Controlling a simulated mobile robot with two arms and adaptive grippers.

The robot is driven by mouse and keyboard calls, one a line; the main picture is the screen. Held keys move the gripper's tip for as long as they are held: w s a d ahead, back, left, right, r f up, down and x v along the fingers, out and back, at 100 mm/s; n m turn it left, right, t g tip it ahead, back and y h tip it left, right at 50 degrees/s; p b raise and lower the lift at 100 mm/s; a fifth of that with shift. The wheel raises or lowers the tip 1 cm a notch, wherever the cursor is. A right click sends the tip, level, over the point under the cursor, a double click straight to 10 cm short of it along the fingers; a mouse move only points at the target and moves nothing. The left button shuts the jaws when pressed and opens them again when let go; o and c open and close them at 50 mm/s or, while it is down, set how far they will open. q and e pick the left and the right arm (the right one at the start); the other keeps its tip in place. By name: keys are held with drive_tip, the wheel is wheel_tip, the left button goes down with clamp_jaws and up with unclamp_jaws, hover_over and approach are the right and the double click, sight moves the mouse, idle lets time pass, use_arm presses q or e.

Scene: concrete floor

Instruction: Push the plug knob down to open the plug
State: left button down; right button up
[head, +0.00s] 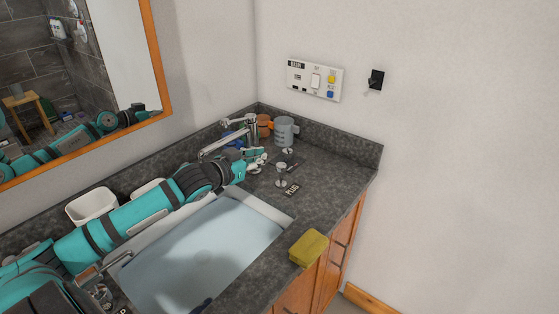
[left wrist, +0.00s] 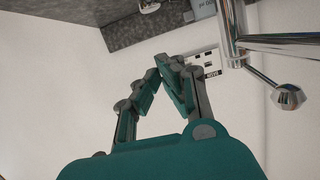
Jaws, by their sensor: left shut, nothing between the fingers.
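The plug knob (head: 281,173) is a small chrome knob standing on the dark counter, right of the faucet, behind a dark "PLUG" label (head: 292,189). My left gripper (head: 262,160) reaches across the sink and is shut and empty, just left of the knob and below the faucet spout. I cannot tell whether it touches anything. In the left wrist view the left gripper's fingers (left wrist: 170,62) meet at the tips. A chrome rod with a round end (left wrist: 288,97) shows at the right there; I cannot tell which fitting it is. My right gripper is not in view.
The faucet (head: 228,145) stands close behind my left gripper. A grey cup (head: 284,132) and an orange cup (head: 264,126) stand in the back corner. The pale sink (head: 205,250) lies below my arm. A yellow sponge (head: 308,247) lies at the front edge.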

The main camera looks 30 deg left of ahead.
use_arm(q)
drive_tip(key=p, duration=0.2)
hover_over(281, 168)
drive_tip(key=shift+d+f, duration=0.1)
drive_tip(key=shift+f, duration=0.85)
drive_tip(key=shift+s+f+p, duration=0.15)
drive_tip(key=shift+f+p, duration=0.15)
drive_tip(key=shift+f, duration=0.8)
drive_tip(key=shift+s+f+p, duration=0.1)
drive_tip(key=shift+f+p, duration=0.2)
drive_tip(key=shift+f, duration=0.75)
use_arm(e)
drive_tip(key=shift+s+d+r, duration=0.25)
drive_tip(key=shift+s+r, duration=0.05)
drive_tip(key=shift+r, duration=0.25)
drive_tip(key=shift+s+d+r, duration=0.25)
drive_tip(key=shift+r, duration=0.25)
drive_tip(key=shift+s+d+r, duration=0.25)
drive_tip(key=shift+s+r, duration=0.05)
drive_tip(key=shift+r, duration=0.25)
use_arm(q)
wheel_tip(281, 168, down, 3)
drive_tip(key=shift+f+b, duration=0.2)
drive_tip(key=shift+b, duration=0.95)
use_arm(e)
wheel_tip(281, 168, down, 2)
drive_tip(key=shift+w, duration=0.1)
